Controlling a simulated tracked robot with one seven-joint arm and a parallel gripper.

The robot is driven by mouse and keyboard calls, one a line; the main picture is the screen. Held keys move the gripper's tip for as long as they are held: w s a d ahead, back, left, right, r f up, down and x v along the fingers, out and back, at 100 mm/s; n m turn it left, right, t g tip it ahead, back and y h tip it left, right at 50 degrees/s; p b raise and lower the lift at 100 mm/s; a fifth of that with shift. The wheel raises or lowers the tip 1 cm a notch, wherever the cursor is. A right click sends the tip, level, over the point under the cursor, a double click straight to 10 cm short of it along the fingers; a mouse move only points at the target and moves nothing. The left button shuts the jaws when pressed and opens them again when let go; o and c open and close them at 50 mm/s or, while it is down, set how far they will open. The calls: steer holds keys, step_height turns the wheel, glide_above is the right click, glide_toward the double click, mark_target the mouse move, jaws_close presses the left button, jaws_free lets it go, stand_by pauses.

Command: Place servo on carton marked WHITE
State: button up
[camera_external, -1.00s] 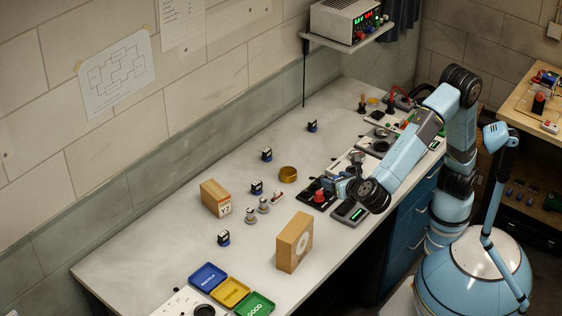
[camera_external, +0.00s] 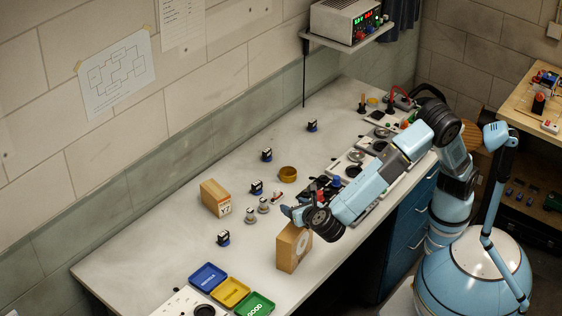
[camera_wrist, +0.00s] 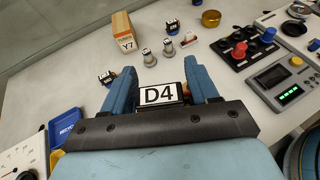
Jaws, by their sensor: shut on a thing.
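My gripper (camera_external: 290,212) is shut on a dark servo with a white D4 label (camera_wrist: 161,95), which sits between the blue fingers in the wrist view. In the outside view the gripper is above the near edge of a tall brown carton (camera_external: 291,260), partly covering its top; I cannot tell whether anything touches. This carton had a white round mark on its side, now largely behind my arm. A second carton (camera_external: 215,200) lies farther back; in the wrist view it (camera_wrist: 123,38) reads Y7 on a pale face. The word WHITE is not legible on either.
Several dark-blue servos (camera_external: 223,238) stand along the bench, with two grey knobs (camera_external: 264,205) and a brass dish (camera_external: 288,174). Blue (camera_external: 208,277), yellow (camera_external: 231,291) and green (camera_external: 255,305) trays lie at the front. Bench instruments (camera_wrist: 278,88) line the right side.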

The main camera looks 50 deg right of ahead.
steer(key=shift+w+a+f, duration=0.15)
steer(key=shift+f, duration=0.2)
steer(key=shift+w+a+f, duration=0.1)
steer(key=shift+f, duration=1.55)
steer(key=shift+f, duration=0.1)
steer(key=o, duration=1)
steer(key=shift+o, duration=0.2)
steer(key=v, duration=1.2)
steer(key=shift+r, duration=0.2)
